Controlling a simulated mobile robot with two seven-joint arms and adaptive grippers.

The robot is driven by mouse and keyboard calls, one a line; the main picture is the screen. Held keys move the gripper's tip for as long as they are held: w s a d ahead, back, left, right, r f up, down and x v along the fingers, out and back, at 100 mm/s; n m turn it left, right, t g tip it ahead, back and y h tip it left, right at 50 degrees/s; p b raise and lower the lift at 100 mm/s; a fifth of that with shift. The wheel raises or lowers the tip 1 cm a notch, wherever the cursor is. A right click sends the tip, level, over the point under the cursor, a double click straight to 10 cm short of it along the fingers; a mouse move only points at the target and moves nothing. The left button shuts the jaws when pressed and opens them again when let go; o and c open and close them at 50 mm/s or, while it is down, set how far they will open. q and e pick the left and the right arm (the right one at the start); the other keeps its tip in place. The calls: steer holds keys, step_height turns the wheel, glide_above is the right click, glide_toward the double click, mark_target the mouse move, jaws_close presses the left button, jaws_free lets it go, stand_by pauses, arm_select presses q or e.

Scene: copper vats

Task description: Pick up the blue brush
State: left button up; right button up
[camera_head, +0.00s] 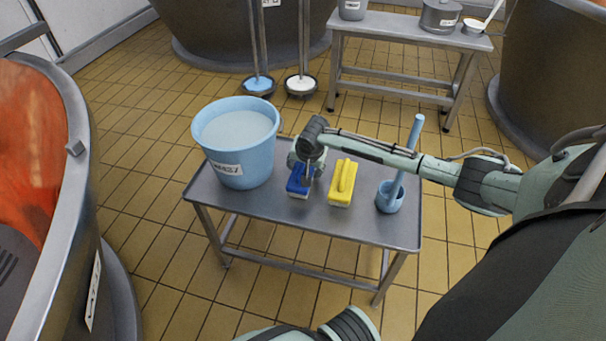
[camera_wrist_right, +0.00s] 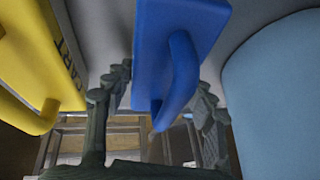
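The blue brush (camera_head: 296,184) lies on the metal table (camera_head: 375,230), between the large light-blue bucket and a yellow brush. My right gripper (camera_head: 310,170) is over it and hides part of it. In the right wrist view, the blue brush (camera_wrist_right: 178,40) has its looped handle hanging into the space between the two fingers of my right gripper (camera_wrist_right: 165,80). The fingers are apart, one on each side of the handle, with visible gaps, so the gripper is open. My left gripper is not in view.
The yellow brush (camera_head: 343,182) stands close on the right. Beyond it is a small blue pot (camera_head: 390,197) with a tall blue handle leaning out. The light-blue bucket (camera_head: 237,145) stands close on the left. The table's front strip is clear.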

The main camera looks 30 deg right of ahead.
steer(key=c, duration=0.7)
steer(key=shift+o, duration=0.2)
steer(key=shift+r, duration=0.2)
step_height(320, 180, up, 9)
steer(key=shift+f+p, duration=0.2)
steer(key=shift+p, duration=0.25)
steer(key=shift+r, duration=0.6)
steer(key=o, duration=0.8)
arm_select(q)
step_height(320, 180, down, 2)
arm_select(e)
steer(key=c, duration=0.5)
